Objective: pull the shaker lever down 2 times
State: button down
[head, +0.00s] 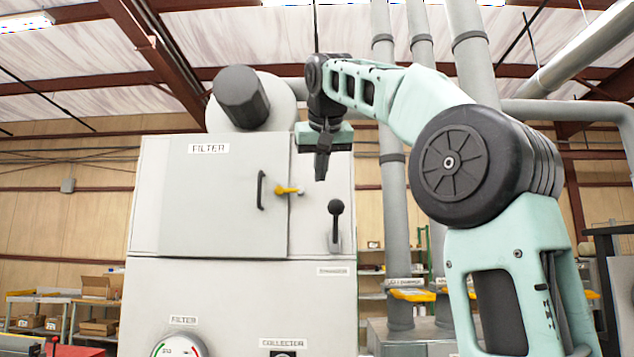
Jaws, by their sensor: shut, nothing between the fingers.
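The shaker lever (336,222) is a dark rod with a round black knob on the right part of the light grey filter cabinet (165,290). It points up from a grey slotted plate, above a small label that seems to read "SHAKER". My gripper (321,176) hangs pointing down, shut and empty. In the picture it is a little above and left of the knob, apart from it. How far it is from the cabinet front I cannot tell.
The filter door (208,200) has a black handle (261,190) and a yellow latch (289,190) just left of the lever. Below are a gauge (178,346) and a "COLLECTOR" label. Grey pipes (396,180) with yellow-handled gates stand right of the cabinet, behind my arm.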

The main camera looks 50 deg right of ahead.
jog(key=shift+m+h, duration=0.4)
jog(key=shift+m, duration=0.1)
jog(key=r, duration=0.1)
jog(key=s+d+r, duration=0.1)
jog(key=s+r, duration=0.1)
jog(key=r, duration=0.1)
jog(key=shift+s+d, duration=0.15)
jog(key=shift+d, duration=0.15)
jog(key=shift+f, duration=0.1)
send_over(335, 223)
jog(key=a, duration=0.1)
notch_tip(335, 223, down, 6)
jog(key=shift+s+a+f, duration=0.65)
jog(key=shift+s+a, duration=0.2)
jog(key=shift+s, duration=0.05)
jog(key=shift+s+a+f, duration=0.25)
jog(key=shift+s+f, duration=0.05)
jog(key=shift+f, duration=0.15)
jog(key=shift+f, duration=0.15)
